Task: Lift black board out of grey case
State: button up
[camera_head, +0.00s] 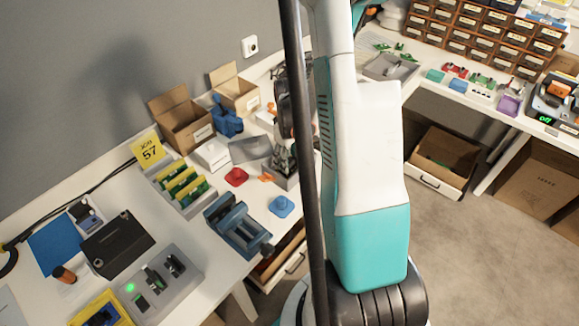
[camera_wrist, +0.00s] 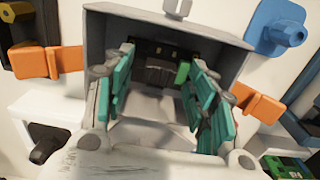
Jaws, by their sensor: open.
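The grey case (camera_wrist: 205,25) is an open-topped box in the upper middle of the wrist view. It also shows in the head view (camera_head: 283,182), beside my arm and partly hidden by it. Inside the case, dark parts that look like the black board (camera_wrist: 160,52) show between my fingers; a small green part is at their right. My gripper (camera_wrist: 158,78) is open, its two teal-padded fingers reaching toward the case's inside, one on each side of the dark parts. I see no clear contact, and the board's lower part is hidden.
Orange pieces lie left (camera_wrist: 50,62) and right (camera_wrist: 258,106) of the case. A blue knobbed piece (camera_head: 281,206) and a red one (camera_head: 236,177) lie nearby. A blue vise (camera_head: 235,225) stands at the bench front, cartons (camera_head: 182,125) at the back.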

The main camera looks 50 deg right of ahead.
aim_at(290, 160)
jog(key=c, duration=1.2)
jog(key=shift+r, duration=0.15)
notch_tip(290, 160, up, 20)
jog(key=p, duration=0.7)
